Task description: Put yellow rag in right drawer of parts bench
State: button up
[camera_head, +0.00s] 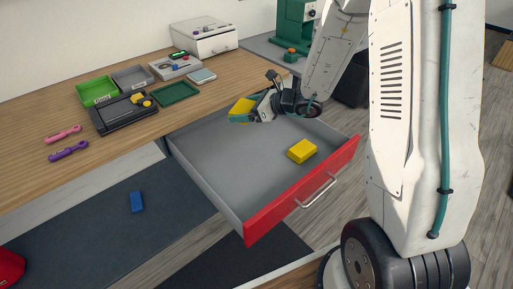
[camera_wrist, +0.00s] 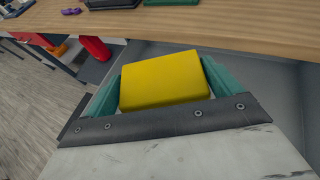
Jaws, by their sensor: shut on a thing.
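My gripper (camera_head: 243,115) is shut on a yellow rag (camera_head: 241,107), a folded block-like piece. The rag also shows in the wrist view (camera_wrist: 165,80), between the two teal fingers. My gripper is at the back of the open drawer (camera_head: 222,160), close to the bench edge; I cannot tell its exact height over the drawer floor. The drawer is grey inside with a red front (camera_head: 300,196) and a metal handle. A second yellow folded piece (camera_head: 302,151) lies in the drawer near the front. The parts bench (camera_head: 100,150) has a wooden top.
On the bench stand a green bin (camera_head: 97,91), a grey bin (camera_head: 132,77), a black tray (camera_head: 118,115), a green tray (camera_head: 176,94) and a white box (camera_head: 204,38). Pink and purple tools lie at left. A blue block (camera_head: 137,202) is on the dark floor mat. The drawer's middle is clear.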

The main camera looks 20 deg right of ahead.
jog(key=s+f+n+g+y, duration=0.2)
jog(key=s+n+g, duration=0.2)
jog(key=s, duration=0.3)
jog(key=s+f+n+g+y, duration=0.2)
jog(key=s+f+n+g, duration=0.15)
jog(key=s, duration=0.35)
jog(key=shift+n+g, duration=0.35)
jog(key=shift+g, duration=0.1)
jog(key=shift+s+f, duration=0.15)
jog(key=shift+f, duration=4.2)
jog(key=shift+f, duration=0.55)
jog(key=o, duration=0.7)
jog(key=shift+r, duration=0.1)
